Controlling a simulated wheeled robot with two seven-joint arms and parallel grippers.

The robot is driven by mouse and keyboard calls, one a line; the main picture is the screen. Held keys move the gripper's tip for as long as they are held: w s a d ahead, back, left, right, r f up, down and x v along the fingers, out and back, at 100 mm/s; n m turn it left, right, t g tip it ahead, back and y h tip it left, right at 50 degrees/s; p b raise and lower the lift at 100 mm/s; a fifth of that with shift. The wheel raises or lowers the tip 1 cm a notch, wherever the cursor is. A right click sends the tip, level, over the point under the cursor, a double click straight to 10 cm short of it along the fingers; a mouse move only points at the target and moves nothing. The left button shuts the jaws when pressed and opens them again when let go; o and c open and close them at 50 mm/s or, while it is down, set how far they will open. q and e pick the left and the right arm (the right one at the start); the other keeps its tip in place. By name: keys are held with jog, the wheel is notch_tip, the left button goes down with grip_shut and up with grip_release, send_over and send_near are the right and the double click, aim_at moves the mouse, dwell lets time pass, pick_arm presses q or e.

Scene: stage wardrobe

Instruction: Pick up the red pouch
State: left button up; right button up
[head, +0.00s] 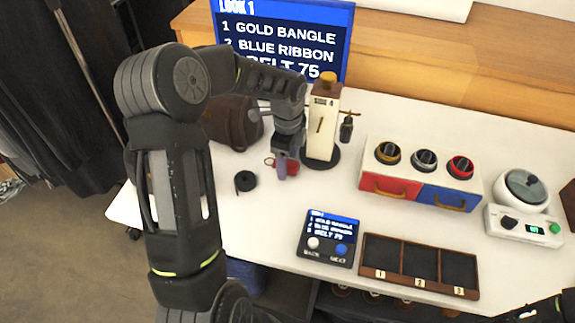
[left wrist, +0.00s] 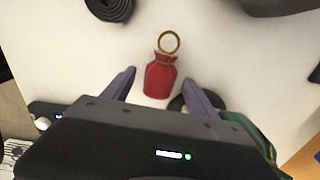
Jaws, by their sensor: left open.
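The red pouch (left wrist: 159,80) lies on the white table, with a gold tie at its neck and a gold ring (left wrist: 169,42) at its top. In the head view the pouch (head: 293,168) is partly hidden behind my left gripper (head: 281,170). My left gripper points down at the table and is open and empty. In the left wrist view its two purple-grey fingers (left wrist: 159,84) show on either side of the pouch, apart from it. I cannot tell their exact height above it.
A black coil (head: 245,181) lies left of the pouch. A stand with a round dark base (head: 320,160) is close on its right, and a brown bag (head: 232,122) is behind. A drawer box (head: 420,180), a scale (head: 524,222) and a divided tray (head: 418,283) are farther right.

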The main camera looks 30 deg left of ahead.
aim_at(288, 163)
pick_arm(q)
jog(key=shift+f, duration=0.5)
jog(key=shift+c, duration=0.6)
grip_shut()
jog(key=shift+r, duration=0.15)
notch_tip(288, 163, up, 18)
dwell(0.7)
dwell(0.5)
